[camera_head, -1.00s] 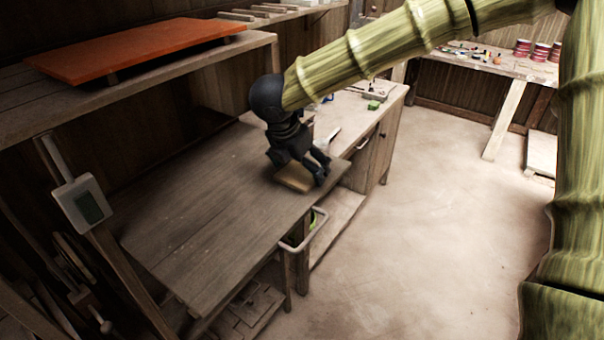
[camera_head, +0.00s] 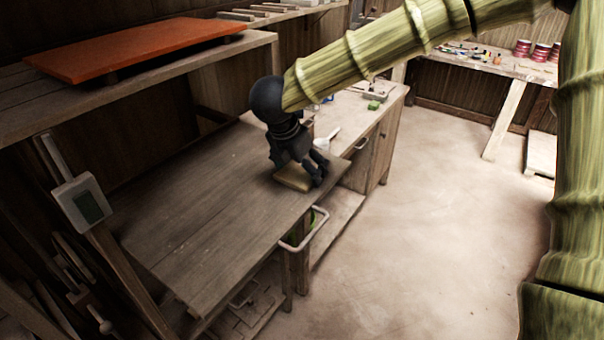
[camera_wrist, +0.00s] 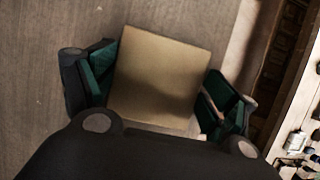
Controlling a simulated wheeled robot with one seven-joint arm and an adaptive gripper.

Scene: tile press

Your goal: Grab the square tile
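The square tile (camera_wrist: 160,75) is a flat tan-brown piece lying on the wooden workbench (camera_head: 205,215), near the bench's right edge. In the head view the tile (camera_head: 291,179) is partly hidden by my gripper (camera_head: 309,180). In the wrist view my gripper (camera_wrist: 155,92) is open, with one finger to the left of the tile and one to the right. The left finger is close beside the tile's left edge.
A red-orange board (camera_head: 140,50) rests on a shelf at the upper left. A white spatula-like tool (camera_head: 327,138) and a green block (camera_head: 374,105) are on the counter behind. A towel-bar-like handle (camera_head: 304,235) juts out below the bench. The floor at right is clear.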

